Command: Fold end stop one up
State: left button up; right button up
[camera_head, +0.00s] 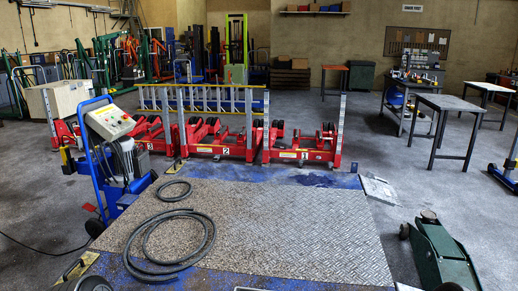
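I cannot tell for sure which part is end stop one. A low platform with a tread-plate top (300,230) and blue edges fills the lower middle. A flat grey plate (380,190) lies at its far right corner. A small yellow and dark piece (174,166) is at its far left edge, and a similar flat piece (78,267) lies at its near left corner. A red unit marked 1 (305,150) stands behind the platform. Neither gripper can be made out.
A black hose (208,243) lies looped on the platform. A blue wheeled cart with a control box (110,122) stands at the left. A green trolley jack (440,254) is at the near right. Red units marked 2 (222,142) and 3 (150,135) stand behind. Floor beyond the platform's right side is mostly clear.

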aim_at(71, 270)
jog(key=u, duration=1.45)
jog(key=i+z, duration=0.15)
jog(key=z, duration=0.65)
jog(key=i+j+z, duration=0.45)
jog(key=j, duration=0.2)
jog(key=i+j+z, duration=0.2)
jog(key=j, duration=0.2)
jog(key=i+j+z, duration=0.1)
jog(key=j+z, duration=0.15)
jog(key=j, duration=0.15)
jog(key=i+j, duration=0.15)
jog(key=j, duration=0.25)
jog(key=i+j, duration=0.1)
jog(key=j, duration=0.3)
jog(key=i+j, duration=0.15)
jog(key=j, duration=0.25)
